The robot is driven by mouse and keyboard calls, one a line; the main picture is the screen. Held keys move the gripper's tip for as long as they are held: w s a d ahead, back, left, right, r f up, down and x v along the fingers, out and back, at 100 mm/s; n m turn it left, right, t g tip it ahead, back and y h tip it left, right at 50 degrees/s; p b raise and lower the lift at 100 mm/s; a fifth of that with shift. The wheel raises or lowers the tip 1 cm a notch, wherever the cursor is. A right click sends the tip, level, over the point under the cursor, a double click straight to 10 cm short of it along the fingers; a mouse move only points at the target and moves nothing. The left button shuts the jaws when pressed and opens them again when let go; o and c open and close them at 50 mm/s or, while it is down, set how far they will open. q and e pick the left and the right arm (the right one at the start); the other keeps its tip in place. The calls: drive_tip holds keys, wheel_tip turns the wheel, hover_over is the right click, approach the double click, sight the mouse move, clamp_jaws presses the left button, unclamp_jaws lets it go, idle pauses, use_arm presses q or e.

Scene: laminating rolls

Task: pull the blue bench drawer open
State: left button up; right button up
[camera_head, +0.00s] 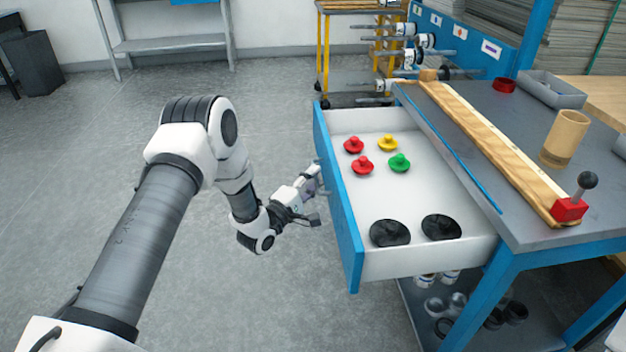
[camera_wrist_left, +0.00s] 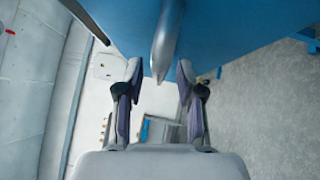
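The blue-fronted bench drawer (camera_head: 338,195) stands pulled well out of the blue bench, and its white inside is exposed. My left gripper (camera_head: 313,184) is at the outer side of the drawer front, near mid-length. In the left wrist view the blue drawer front (camera_wrist_left: 225,25) fills the top, with a grey bar handle (camera_wrist_left: 166,45) running down from it. My left gripper's two fingers (camera_wrist_left: 160,70) are apart, one on each side of the handle's end, with visible gaps. My right gripper is not in view.
The drawer holds red, yellow and green knobbed pieces (camera_head: 399,162) and two black discs (camera_head: 390,233). On the grey benchtop (camera_head: 520,110) are a wooden strip (camera_head: 490,145), a tan cylinder (camera_head: 565,135) and a red-based lever (camera_head: 570,208). The floor left of the drawer is clear.

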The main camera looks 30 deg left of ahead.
use_arm(q)
drive_tip(key=v, duration=1.2)
drive_tip(key=shift+a, duration=0.1)
